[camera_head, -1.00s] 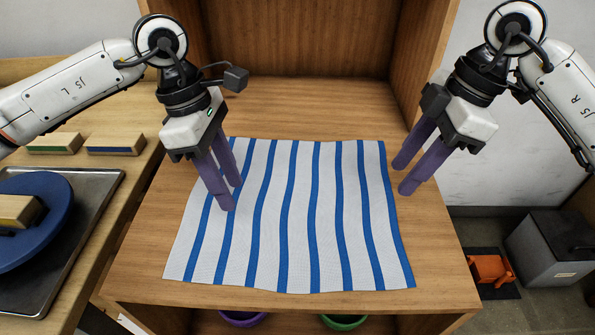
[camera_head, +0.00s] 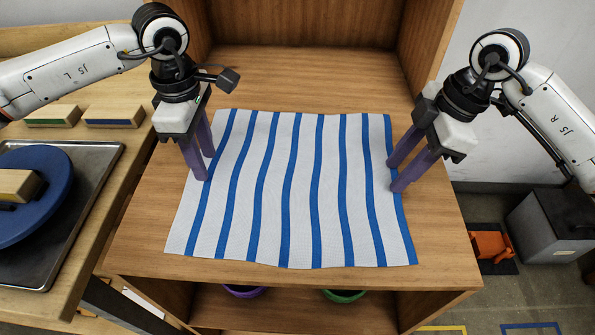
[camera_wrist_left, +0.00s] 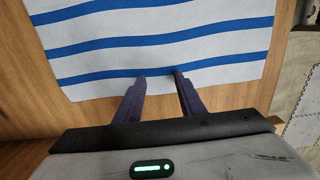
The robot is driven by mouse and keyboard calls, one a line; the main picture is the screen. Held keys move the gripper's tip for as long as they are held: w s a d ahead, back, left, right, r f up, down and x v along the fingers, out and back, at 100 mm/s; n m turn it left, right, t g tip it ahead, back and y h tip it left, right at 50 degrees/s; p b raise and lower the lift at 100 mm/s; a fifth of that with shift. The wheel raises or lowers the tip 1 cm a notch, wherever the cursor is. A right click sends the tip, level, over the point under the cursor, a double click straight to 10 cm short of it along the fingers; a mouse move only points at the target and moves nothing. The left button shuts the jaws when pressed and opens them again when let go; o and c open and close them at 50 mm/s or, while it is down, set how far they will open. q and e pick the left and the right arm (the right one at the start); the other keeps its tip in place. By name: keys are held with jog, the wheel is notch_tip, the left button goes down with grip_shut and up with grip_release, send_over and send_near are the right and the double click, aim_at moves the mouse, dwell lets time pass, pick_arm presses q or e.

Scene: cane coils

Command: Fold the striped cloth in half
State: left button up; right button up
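The striped cloth (camera_head: 302,190), white with blue stripes, lies flat and spread out on the wooden surface. It also shows in the left wrist view (camera_wrist_left: 165,30). My left gripper (camera_head: 207,168) is open at the cloth's left edge. In the left wrist view its two fingertips (camera_wrist_left: 159,76) are apart, near the edge with nothing between them. My right gripper (camera_head: 395,177) is open, its fingertips apart at the cloth's right edge. I cannot tell whether either gripper touches the cloth.
The wooden surface (camera_head: 300,70) is bare behind the cloth. At left a side table holds a metal tray (camera_head: 85,220) with a blue round plate (camera_head: 55,215), and two wooden blocks (camera_head: 115,115). A purple bowl (camera_head: 244,292) and a green bowl (camera_head: 344,296) stand below.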

pick_arm(q)
jog(key=shift+f, duration=0.25)
pick_arm(e)
jog(key=shift+f, duration=0.25)
pick_arm(q)
jog(key=shift+r, duration=0.1)
pick_arm(e)
jog(key=shift+r, duration=0.15)
pick_arm(q)
grip_shut()
pick_arm(e)
grip_shut()
